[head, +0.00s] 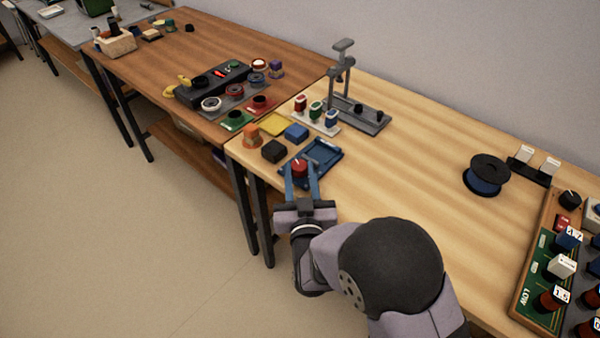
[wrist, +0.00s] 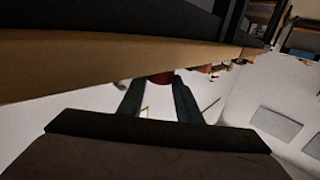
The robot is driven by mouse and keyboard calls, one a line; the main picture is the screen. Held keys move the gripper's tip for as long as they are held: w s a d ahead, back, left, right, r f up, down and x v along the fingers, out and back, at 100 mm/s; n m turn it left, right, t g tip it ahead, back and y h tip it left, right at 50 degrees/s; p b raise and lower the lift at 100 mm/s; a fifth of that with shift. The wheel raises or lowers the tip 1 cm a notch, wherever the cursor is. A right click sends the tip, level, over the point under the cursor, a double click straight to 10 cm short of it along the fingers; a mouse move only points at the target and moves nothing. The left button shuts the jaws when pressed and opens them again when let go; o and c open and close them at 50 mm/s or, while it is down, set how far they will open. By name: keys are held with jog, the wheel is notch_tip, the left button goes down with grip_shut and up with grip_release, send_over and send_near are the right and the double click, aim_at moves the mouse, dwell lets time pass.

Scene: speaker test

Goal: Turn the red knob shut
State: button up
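The red knob (head: 299,168) has a pale pointer line on top. In the wrist view, a red thing, likely the knob (wrist: 162,79), shows between the tips of my gripper (wrist: 157,82). The knob's base is hidden.
A grey stand (head: 358,115) is farther back. A black and blue spool (head: 486,175) and a green panel (head: 541,283) are at right. The table's middle is clear.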

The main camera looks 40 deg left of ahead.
jog(key=shift+s+a+m+t+h, duration=0.1)
jog(key=shift+a+m+t+h, duration=0.05)
jog(key=shift+m+t+h, duration=0.2)
jog(key=m+t+h, duration=0.2)
jog(key=h, duration=0.1)
jog(key=shift+s+a+b, duration=0.2)
jog(key=shift+a+b, duration=0.05)
jog(key=shift+b, duration=0.15)
jog(key=m+h, duration=0.1)
jog(key=m+t+h, duration=0.1)
jog(key=h, duration=0.1)
jog(key=m+t+h, duration=0.1)
jog(key=shift+s+a+m+h+b, duration=0.15)
jog(key=shift+a+m+h+b, duration=0.1)
jog(key=shift+a+h+b, duration=0.1)
jog(key=shift+a+f+m+t+h+b, duration=0.1)
jog(key=shift+a+m+t+h+b, duration=0.1)
jog(key=shift+m+h+b, duration=0.9)
jog(key=shift+a+m+t+h+b, duration=0.15)
jog(key=shift+m+h, duration=0.55)
jog(key=shift+h, duration=1)
jog(key=shift+a+r+m+h+b, duration=0.1)
jog(key=shift+m+h+b, duration=0.25)
jog(key=shift+h, duration=0.2)
jog(key=shift+a+r+m+h+b, duration=0.1)
jog(key=shift+m+h+b, duration=0.25)
jog(key=shift+h, duration=0.2)
jog(key=o, duration=0.8)
